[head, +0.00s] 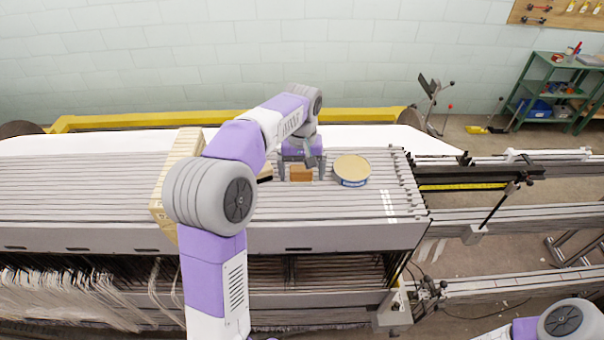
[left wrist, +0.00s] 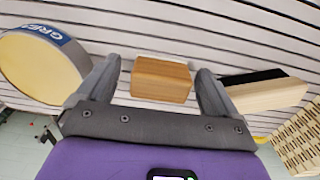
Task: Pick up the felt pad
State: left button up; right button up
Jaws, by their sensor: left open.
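My left gripper (head: 301,168) is open over the slatted grey top of the machine. A small brown wood-like block (head: 300,174) lies between its fingers; it also shows between them in the left wrist view (left wrist: 161,79), with gaps on both sides. A pale wooden block with a black face (left wrist: 263,90) lies just outside one finger; in the head view it (head: 265,174) is partly hidden by my left arm. I cannot tell for certain which of these blocks is the felt pad. My right gripper is out of view.
A round tin with a blue label (head: 352,170) stands close to the right of the gripper; it also shows in the left wrist view (left wrist: 45,66). A long pale perforated wooden strip (head: 178,168) crosses the slatted top (head: 90,205) at left. Bare slats lie in front of the tin.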

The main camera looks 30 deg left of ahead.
aim_at(301, 169)
pick_arm(q)
jog(key=shift+s, duration=0.2)
jog(key=shift+w+f, duration=0.1)
jog(key=shift+w, duration=0.1)
jog(key=c, duration=0.5)
jog(key=shift+s, duration=0.1)
jog(key=c, duration=0.6)
jog(key=shift+o, duration=0.2)
notch_tip(301, 169, up, 10)
jog(key=shift+r+p, duration=0.1)
jog(key=shift+p, duration=0.45)
